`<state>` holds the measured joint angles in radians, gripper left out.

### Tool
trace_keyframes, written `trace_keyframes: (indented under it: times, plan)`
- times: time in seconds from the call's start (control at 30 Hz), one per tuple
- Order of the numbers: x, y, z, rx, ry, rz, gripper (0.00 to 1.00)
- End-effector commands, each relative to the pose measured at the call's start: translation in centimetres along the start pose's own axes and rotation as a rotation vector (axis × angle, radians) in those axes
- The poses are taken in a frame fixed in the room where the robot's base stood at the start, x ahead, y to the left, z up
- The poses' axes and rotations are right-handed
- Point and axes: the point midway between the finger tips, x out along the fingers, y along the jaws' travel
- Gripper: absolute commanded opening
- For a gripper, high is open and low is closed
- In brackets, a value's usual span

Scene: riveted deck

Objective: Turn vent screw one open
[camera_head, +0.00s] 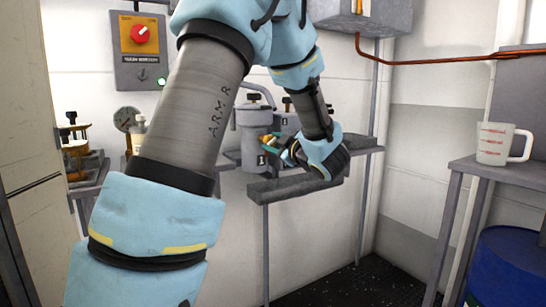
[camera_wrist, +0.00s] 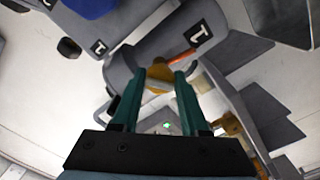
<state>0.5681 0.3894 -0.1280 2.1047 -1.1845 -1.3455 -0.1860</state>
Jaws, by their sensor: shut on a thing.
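Vent screw one is a small brass-yellow knob (camera_head: 264,138) on the front of a grey canister (camera_head: 249,118) marked "1". In the wrist view the screw (camera_wrist: 158,76) sits between the two teal fingers of my gripper (camera_wrist: 157,88). My gripper (camera_head: 272,144) is shut on the screw, and its fingers partly hide it. In the wrist view the canister (camera_wrist: 150,45) appears tilted, with a thin orange-red strip beside its "1" label. How far the screw is turned cannot be told.
A second grey canister (camera_head: 285,122) stands just right, partly behind my arm. A grey shelf (camera_head: 290,187) lies below my gripper. A control box with a red knob (camera_head: 140,34) hangs at the upper left. A measuring jug (camera_head: 494,145) stands on the right table, above a blue drum (camera_head: 505,265).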

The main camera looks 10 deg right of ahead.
Motion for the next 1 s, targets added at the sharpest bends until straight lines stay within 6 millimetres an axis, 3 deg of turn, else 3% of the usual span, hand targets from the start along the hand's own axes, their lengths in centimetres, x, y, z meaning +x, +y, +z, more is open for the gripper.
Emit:
trace_keyframes:
  times: [0.6, 1.0]
  plan:
    - [-0.05, -0.50, 0.52, -0.586, -0.001, 0.000, 0.00]
    - [-0.07, -0.28, 0.34, -0.870, -0.001, -0.002, 0.00]
